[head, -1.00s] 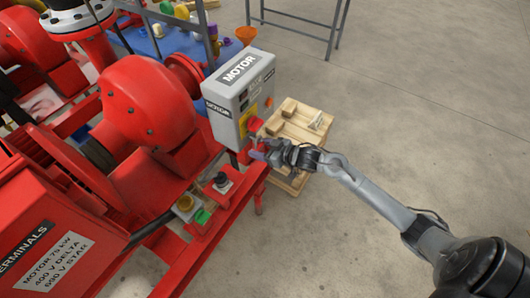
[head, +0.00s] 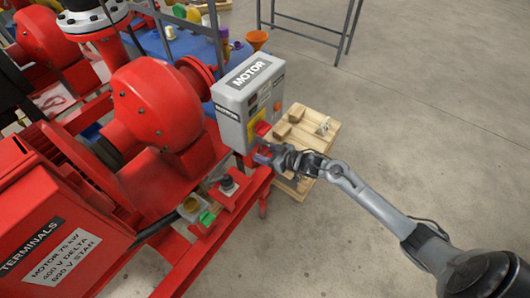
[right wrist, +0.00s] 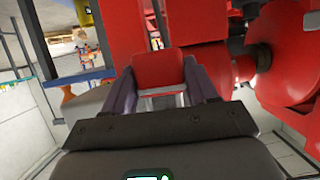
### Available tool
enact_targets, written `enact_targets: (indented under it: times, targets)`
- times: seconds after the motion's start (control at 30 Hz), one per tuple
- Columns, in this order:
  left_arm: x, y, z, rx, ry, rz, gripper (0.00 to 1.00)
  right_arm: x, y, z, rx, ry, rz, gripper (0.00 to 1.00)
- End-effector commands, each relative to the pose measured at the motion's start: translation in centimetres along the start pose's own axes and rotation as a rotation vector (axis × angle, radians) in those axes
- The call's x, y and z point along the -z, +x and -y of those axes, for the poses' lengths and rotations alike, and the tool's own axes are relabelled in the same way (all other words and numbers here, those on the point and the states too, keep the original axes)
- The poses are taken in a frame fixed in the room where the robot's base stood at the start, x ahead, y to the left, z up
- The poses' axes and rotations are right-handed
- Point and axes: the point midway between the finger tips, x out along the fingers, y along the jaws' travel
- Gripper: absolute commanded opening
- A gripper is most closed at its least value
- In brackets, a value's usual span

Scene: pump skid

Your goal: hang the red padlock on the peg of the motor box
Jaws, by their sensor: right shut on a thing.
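The red padlock (right wrist: 158,70) sits between the two purple-grey fingers of my right gripper (right wrist: 160,88) in the right wrist view. The gripper is shut on it. In the head view my right gripper (head: 263,156) is just below the lower front of the grey motor box (head: 232,107), close to its face. The padlock cannot be made out clearly there. The box front carries a red part on a yellow plate (head: 259,130). I cannot pick out the peg with certainty. My left gripper is not in view.
A red pump and motor skid (head: 160,105) fills the left. A wooden pallet (head: 318,142) with small blocks lies on the floor behind the gripper. A blue table (head: 190,45) with an orange funnel (head: 257,40) stands at the back. The floor at right is clear.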

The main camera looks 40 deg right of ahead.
Motion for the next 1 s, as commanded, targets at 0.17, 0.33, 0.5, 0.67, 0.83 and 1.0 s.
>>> enact_targets:
  times: [0.17,0.33,0.5,0.67,0.83,1.0]
  targets:
    - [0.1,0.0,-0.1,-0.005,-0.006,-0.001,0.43,0.1,0.0,0.0,0.000,0.000,-0.001,0.62]
    - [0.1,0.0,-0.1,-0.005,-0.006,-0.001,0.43,0.0,0.0,0.0,0.000,0.000,-0.001,0.87]
    - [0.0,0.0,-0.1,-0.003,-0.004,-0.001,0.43,0.0,0.0,0.0,0.000,0.000,0.000,0.87]
    - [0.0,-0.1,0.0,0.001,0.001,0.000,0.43,-0.1,-0.2,0.0,0.000,0.000,0.002,0.87]
    - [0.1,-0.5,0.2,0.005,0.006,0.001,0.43,0.0,-1.5,0.0,0.000,0.000,0.003,0.87]
    - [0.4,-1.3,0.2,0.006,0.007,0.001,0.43,0.1,-4.2,0.0,0.000,0.000,0.003,0.87]
